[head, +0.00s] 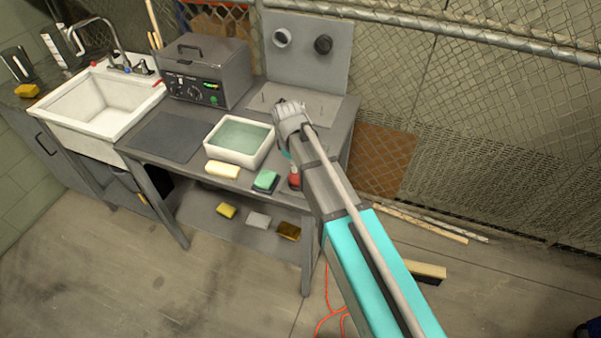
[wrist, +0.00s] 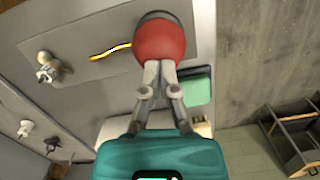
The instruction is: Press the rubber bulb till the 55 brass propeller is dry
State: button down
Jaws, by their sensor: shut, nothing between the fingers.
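In the wrist view the round red rubber bulb (wrist: 160,43) has a dark collar at its far end. My gripper (wrist: 160,66) is shut and empty, its fingertips at the bulb's near side, apparently touching it. The bulb also shows in the head view (head: 294,180), partly hidden by my arm near the bench's front right corner. A thin wavy gold strip (wrist: 110,52) lies left of the bulb over a grey plate; it may be the brass propeller seen edge-on. I cannot read a 55 on it or tell whether it is wet.
A green sponge (head: 266,180), a pale yellow block (head: 223,169) and a white water-filled tub (head: 210,151) stand left of the bulb. A grey machine (head: 207,75) and a sink (head: 98,103) are farther left. An upright panel (head: 306,58) stands behind. More sponges lie on the lower shelf.

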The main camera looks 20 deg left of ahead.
jog(key=shift+w+a+r+p, duration=0.15)
jog(key=shift+a+p, duration=0.1)
jog(key=shift+a, duration=0.25)
jog(key=shift+w+a+r+p, duration=0.15)
jog(key=shift+a+r+p, duration=0.1)
jog(key=shift+a, duration=0.25)
jog(key=shift+w+a+r+p, duration=0.15)
jog(key=shift+a+p, duration=0.1)
jog(key=shift+a, duration=0.25)
jog(key=shift+d, duration=0.1)
